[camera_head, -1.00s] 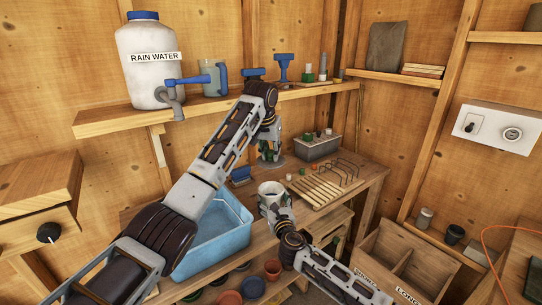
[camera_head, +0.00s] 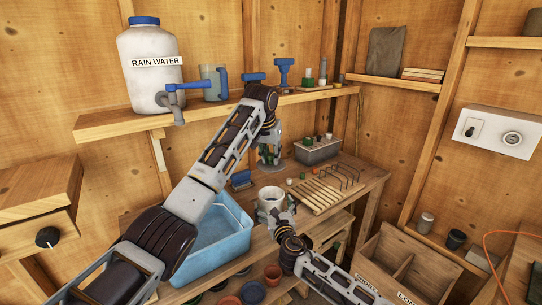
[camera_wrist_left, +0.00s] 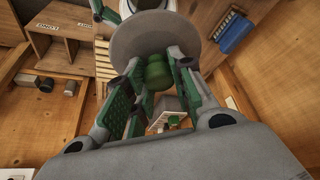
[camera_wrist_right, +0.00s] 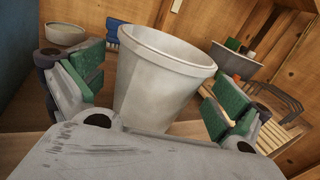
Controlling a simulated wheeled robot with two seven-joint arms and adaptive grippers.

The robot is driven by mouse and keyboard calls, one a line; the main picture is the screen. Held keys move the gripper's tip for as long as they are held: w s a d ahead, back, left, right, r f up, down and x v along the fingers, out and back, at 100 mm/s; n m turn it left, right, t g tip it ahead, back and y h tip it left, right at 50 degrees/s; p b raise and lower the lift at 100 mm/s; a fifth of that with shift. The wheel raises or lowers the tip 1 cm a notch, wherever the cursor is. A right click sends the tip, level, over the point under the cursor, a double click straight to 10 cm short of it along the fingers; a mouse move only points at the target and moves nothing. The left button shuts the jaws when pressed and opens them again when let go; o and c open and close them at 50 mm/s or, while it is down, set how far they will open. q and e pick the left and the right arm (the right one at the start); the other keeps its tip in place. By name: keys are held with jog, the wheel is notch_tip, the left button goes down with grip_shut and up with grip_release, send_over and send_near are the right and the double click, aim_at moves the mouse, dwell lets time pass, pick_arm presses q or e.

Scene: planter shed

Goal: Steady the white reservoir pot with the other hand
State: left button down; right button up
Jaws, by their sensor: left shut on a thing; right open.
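The white reservoir pot (camera_head: 271,194) stands upright on the wooden bench. In the right wrist view the pot (camera_wrist_right: 163,75) fills the middle, between the pads. My right gripper (camera_head: 275,214) is open, at the near side of the pot, with one green pad on each side. Gaps seem to show beside the pads; contact is unclear. Whether knob and disc are one piece is unclear.
A blue tub (camera_head: 215,240) stands left of the pot. A slatted rack (camera_head: 322,195) and grey box (camera_head: 318,151) are to its right and behind. The shelf above holds a rain water container (camera_head: 150,75). A divided wooden crate (camera_head: 405,262) is at right.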

jog(key=shift+s, duration=0.1)
jog(key=v, duration=1.2)
dwell(0.4)
jog(key=shift+d, duration=0.1)
